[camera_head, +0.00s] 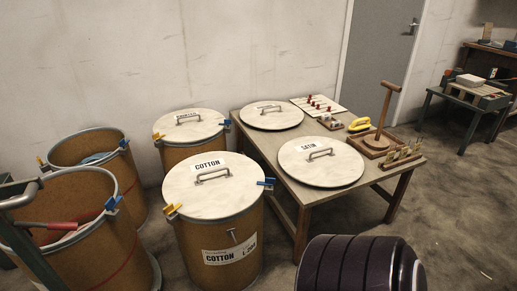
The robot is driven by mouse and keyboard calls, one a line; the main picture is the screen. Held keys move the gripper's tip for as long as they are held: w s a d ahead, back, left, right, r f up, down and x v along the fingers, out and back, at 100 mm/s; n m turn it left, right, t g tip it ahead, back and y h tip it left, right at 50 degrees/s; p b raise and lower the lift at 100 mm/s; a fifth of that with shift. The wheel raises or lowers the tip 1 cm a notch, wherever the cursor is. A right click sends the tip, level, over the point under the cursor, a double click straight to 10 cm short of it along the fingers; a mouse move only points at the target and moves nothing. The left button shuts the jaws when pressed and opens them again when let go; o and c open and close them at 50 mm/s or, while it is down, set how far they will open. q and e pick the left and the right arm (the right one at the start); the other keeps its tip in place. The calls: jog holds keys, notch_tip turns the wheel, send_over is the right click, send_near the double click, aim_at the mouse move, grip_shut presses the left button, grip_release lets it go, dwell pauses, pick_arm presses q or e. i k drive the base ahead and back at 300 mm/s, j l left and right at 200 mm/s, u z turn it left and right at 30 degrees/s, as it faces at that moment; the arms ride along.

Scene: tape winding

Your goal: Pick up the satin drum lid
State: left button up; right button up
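The satin drum lid (322,174) is a round, pale disc with a metal bar handle (321,154) and a label reading SATIN. It lies flat on the near part of the wooden table (266,144), handle up. Nothing touches its handle. Neither of my grippers shows in this view.
Another pale lid (271,122) lies farther back on the table. A wooden stand (376,141), a yellow tool (359,125) and small racks sit right of the satin lid. The closed COTTON drum (218,235), another lidded drum (189,155) and open drums stand left. A dark ribbed cylinder (350,268) is in front.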

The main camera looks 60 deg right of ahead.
aim_at(315, 160)
jog(key=z, duration=2.45)
